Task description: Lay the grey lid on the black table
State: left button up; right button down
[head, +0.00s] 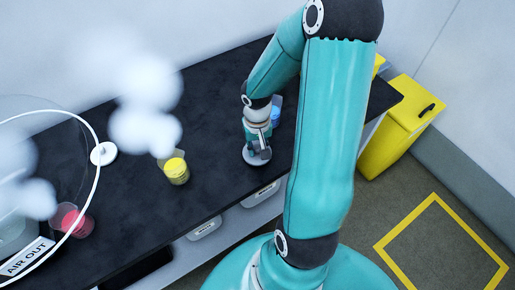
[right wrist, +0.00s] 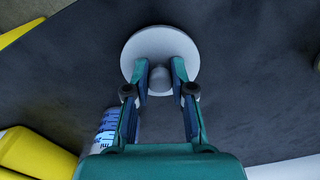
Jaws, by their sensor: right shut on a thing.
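The grey lid (head: 252,157) is a round disc with a small knob, low over the black table (head: 215,105) near its front edge. I cannot tell whether it touches the table. My right gripper (head: 258,148) points down at the lid, its fingers partly hidden in the head view. In the right wrist view the gripper (right wrist: 160,75) is shut on the knob of the lid (right wrist: 160,45), with the disc flat below the fingertips. My left gripper is not in view.
A yellow-filled beaker (head: 176,170) stands left of the lid, and a red one (head: 74,221) is further left. A blue-marked container (right wrist: 105,125) is close beside my right gripper. A white disc (head: 103,153) is at left. Blurred white shapes hide part of the left side.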

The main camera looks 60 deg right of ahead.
aim_at(257, 147)
jog(key=shift+f, duration=0.45)
jog(key=shift+f, duration=0.1)
jog(key=c, duration=1)
grip_release()
jog(key=shift+r, duration=0.3)
notch_tip(257, 147, up, 12)
jog(key=shift+f+p, duration=0.15)
jog(key=shift+p, duration=0.6)
